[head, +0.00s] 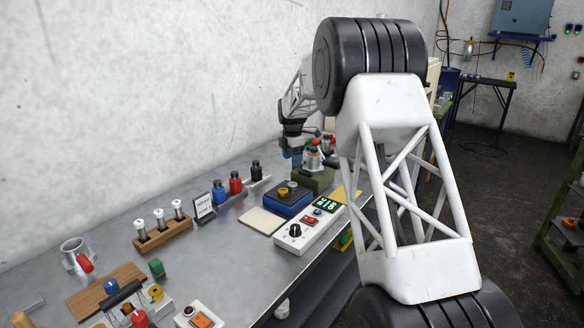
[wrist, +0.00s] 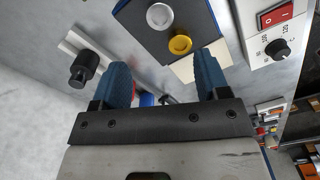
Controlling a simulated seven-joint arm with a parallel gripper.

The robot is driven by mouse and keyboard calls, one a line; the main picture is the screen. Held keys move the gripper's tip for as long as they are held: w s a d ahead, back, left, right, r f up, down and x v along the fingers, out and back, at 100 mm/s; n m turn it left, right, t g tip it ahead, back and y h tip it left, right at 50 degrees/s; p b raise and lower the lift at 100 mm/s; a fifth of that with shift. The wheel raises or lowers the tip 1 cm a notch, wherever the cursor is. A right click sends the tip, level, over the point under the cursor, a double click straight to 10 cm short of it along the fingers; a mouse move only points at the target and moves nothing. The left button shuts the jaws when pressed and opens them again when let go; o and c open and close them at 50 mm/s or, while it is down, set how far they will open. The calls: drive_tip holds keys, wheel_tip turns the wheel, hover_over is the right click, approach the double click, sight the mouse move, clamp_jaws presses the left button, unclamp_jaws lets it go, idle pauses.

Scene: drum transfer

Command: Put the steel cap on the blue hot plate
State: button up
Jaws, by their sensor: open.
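The blue hot plate (head: 285,208) has a dark top and sits on the bench, left of the green block. In the wrist view the hot plate (wrist: 147,39) is at the top. The steel cap (wrist: 160,15), a round silver disc, lies on its dark top. A yellow cap (wrist: 180,44) is beside it, also on the plate; the yellow cap (head: 283,191) shows in the head view too. My gripper (wrist: 163,78) is open, with its two blue fingers apart and nothing between them. In the head view my gripper (head: 296,156) is above the bench behind the plate.
A control box (head: 298,232) with red switch and knob stands in front of the plate, a cream pad (head: 262,220) to its left. A green block (head: 316,181) stands to the right.

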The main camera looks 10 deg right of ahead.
drive_tip(key=shift+r, duration=0.55)
idle(0.4)
drive_tip(key=s+d+r+m, duration=0.1)
drive_tip(key=s+r+m, duration=0.3)
drive_tip(key=s, duration=0.7)
drive_tip(key=s+r+m+t, duration=0.1)
drive_tip(key=s+r+m, duration=0.2)
drive_tip(key=s+r, duration=0.5)
drive_tip(key=s+d+r+m, duration=0.1)
drive_tip(key=s+r+m, duration=0.2)
drive_tip(key=s, duration=1)
drive_tip(key=s+f+m, duration=0.2)
drive_tip(key=s+m, duration=0.2)
drive_tip(key=s, duration=0.8)
drive_tip(key=s+f+m+t, duration=0.1)
drive_tip(key=s+f+m, duration=0.2)
drive_tip(key=s, duration=0.9)
drive_tip(key=s+d+f+m, duration=0.1)
drive_tip(key=s+m, duration=0.4)
drive_tip(key=s, duration=0.7)
drive_tip(key=shift+s+f+t, duration=0.25)
drive_tip(key=shift+f+t, duration=0.05)
drive_tip(key=shift+f, duration=0.35)
